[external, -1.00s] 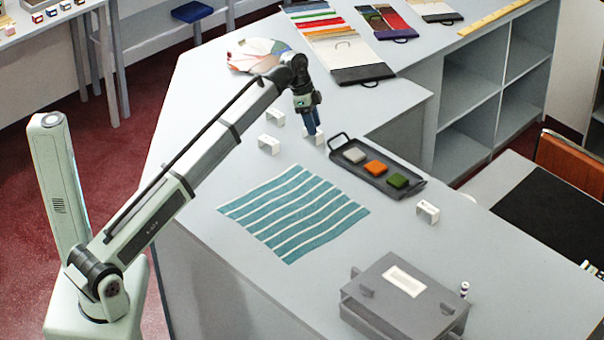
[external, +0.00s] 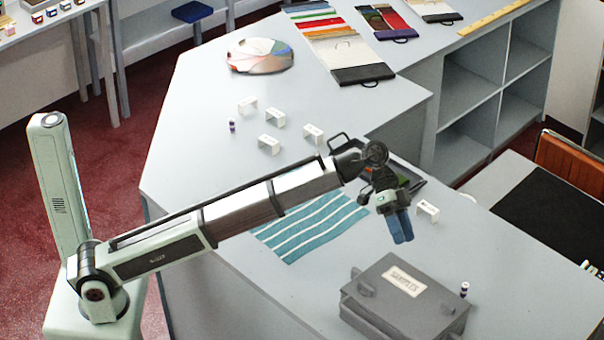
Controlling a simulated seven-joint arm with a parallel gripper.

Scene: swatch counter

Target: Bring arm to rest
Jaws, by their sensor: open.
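My gripper (external: 402,240) is open and empty. It hangs with its blue fingers pointing down, in front of the dark tray and up-left of the grey samples box. I cannot tell its exact height above the counter. My arm reaches across the counter from the lower left and hides most of the dark tray (external: 338,142) and part of the striped teal cloth (external: 310,228).
Several white blocks stand on the counter, one (external: 427,211) close beside my gripper. The lidded grey samples box (external: 405,300) has a small bottle (external: 464,289) at its edge. Another small bottle (external: 232,126) stands farther back. A colour wheel (external: 259,56) lies at the back.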

